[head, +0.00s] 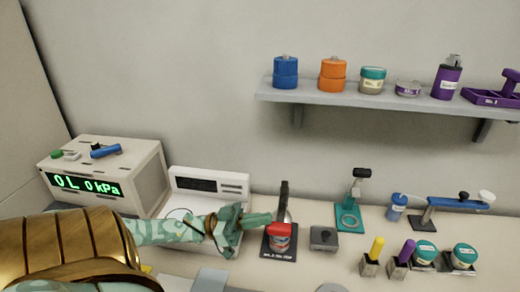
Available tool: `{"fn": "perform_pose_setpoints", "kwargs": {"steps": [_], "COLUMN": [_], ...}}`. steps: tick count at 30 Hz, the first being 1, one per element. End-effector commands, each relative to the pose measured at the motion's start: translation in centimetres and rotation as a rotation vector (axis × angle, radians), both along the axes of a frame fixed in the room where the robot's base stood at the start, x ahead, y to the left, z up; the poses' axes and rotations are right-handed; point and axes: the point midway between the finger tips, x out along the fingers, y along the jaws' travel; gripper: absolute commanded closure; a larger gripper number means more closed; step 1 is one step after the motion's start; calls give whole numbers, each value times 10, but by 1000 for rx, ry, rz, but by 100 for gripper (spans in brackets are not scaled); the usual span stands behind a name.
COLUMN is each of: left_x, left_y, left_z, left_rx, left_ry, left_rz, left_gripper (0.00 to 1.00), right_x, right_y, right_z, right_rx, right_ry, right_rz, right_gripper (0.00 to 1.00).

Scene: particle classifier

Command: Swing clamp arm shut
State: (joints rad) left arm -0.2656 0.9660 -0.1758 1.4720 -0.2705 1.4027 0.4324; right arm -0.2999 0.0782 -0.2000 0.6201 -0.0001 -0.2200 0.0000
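A black stand (280,254) with an upright post (284,195) carries a red-topped jar (279,236) near the middle of the bench. This may be the clamp station, but I cannot tell its clamp arm apart clearly. My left gripper (250,224) reaches in from the left, just left of the post and jar, with its teal fingers pointing right. A small gap or contact with the stand cannot be made out, nor can its finger opening. A blue horizontal arm (454,203) on a dark stand is at the right. My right gripper is out of view.
A box with a green display (85,186) and a white instrument (208,184) stand at the left. A grey block (323,238), a teal stand (348,216) and several small containers occupy the right. A shelf (380,99) holds jars above.

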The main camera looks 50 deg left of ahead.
Motion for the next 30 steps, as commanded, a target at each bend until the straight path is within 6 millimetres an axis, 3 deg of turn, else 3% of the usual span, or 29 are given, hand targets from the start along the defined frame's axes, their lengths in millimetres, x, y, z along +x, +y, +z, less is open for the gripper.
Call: {"fn": "perform_pose_setpoints", "kwargs": {"steps": [1,9,13,17,21,30], "left_x": [-3,-3,0,5,-16,-48], "left_y": [-2,-2,-3,-4,22,61], "left_z": [-9,-6,14,48,23,8], "left_rx": [12,13,11,6,7,3], "left_ry": [19,22,15,1,12,4], "left_rz": [-1,-1,0,1,3,1], "left_gripper": [100,100,100,100,100,100], "right_x": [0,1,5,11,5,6], "right_y": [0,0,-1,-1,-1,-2], "right_z": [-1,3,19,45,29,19], "right_rx": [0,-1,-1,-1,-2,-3], "right_ry": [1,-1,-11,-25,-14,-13], "right_rz": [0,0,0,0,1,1], "right_gripper": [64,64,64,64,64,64]}}
